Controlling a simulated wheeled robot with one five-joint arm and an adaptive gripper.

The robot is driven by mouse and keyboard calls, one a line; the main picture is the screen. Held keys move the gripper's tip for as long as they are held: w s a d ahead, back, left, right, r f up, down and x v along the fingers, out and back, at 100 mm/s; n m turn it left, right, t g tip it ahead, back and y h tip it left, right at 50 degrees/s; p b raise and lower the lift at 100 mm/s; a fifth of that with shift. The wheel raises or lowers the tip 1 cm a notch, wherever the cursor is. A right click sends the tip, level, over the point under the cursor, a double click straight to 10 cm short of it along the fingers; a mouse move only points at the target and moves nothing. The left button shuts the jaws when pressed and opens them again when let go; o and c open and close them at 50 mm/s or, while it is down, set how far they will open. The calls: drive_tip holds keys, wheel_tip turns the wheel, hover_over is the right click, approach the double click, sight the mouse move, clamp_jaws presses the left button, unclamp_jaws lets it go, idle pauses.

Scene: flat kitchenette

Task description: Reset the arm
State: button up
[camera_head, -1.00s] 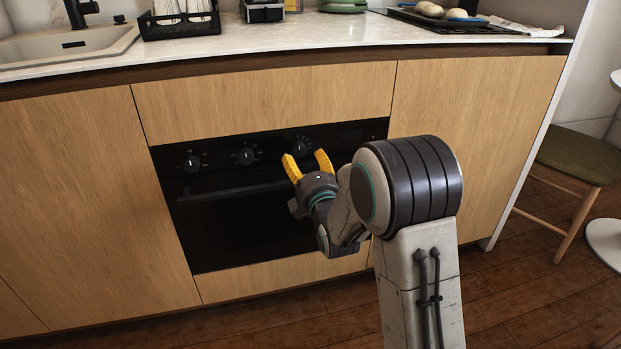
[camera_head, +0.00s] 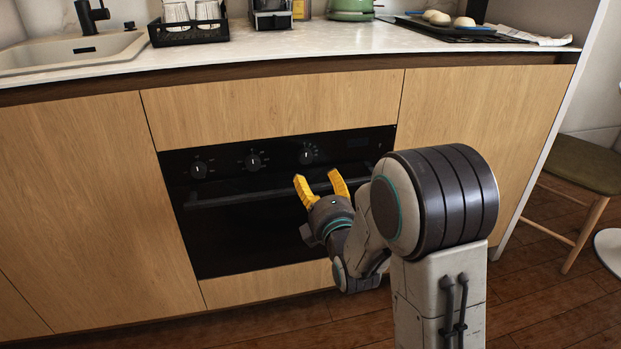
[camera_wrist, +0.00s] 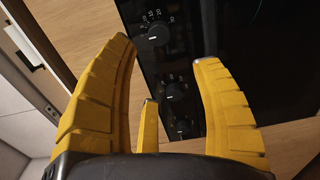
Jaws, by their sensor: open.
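My gripper (camera_head: 319,184) has yellow fingers, which are spread open with nothing between them. In the head view it appears in front of the black oven (camera_head: 250,220), below the right-hand knob, with the arm folded at the lower right. In the wrist view my gripper (camera_wrist: 165,62) is also open, and the oven panel with its knobs (camera_wrist: 153,35) shows behind and between the fingers. I cannot tell the exact gap between the fingertips and the oven front.
Wooden cabinet fronts (camera_head: 80,200) flank the oven. The pale counter (camera_head: 330,40) above holds a sink (camera_head: 70,52), a black rack (camera_head: 188,32), a green pot (camera_head: 350,8) and a dark tray (camera_head: 450,30). A stool (camera_head: 580,163) stands at the right on the wooden floor.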

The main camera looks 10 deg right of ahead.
drive_tip(key=s+r+m+g+p, duration=0.3)
drive_tip(key=s+r+m+p, duration=0.1)
drive_tip(key=r+p, duration=0.55)
drive_tip(key=s+r+m+g+p, duration=0.3)
drive_tip(key=s+r+m+p, duration=0.15)
drive_tip(key=r+p, duration=0.55)
drive_tip(key=s+r+m+g+p, duration=0.4)
drive_tip(key=s+r+m+p, duration=0.1)
drive_tip(key=s+r+p, duration=0.4)
drive_tip(key=s+r+m+g+p, duration=0.4)
drive_tip(key=s+r+p, duration=0.4)
drive_tip(key=s+p, duration=0.5)
drive_tip(key=shift+s+d+r+m+g+p, duration=0.2)
drive_tip(key=shift+s+r+m+g+p, duration=0.15)
drive_tip(key=shift+s, duration=0.75)
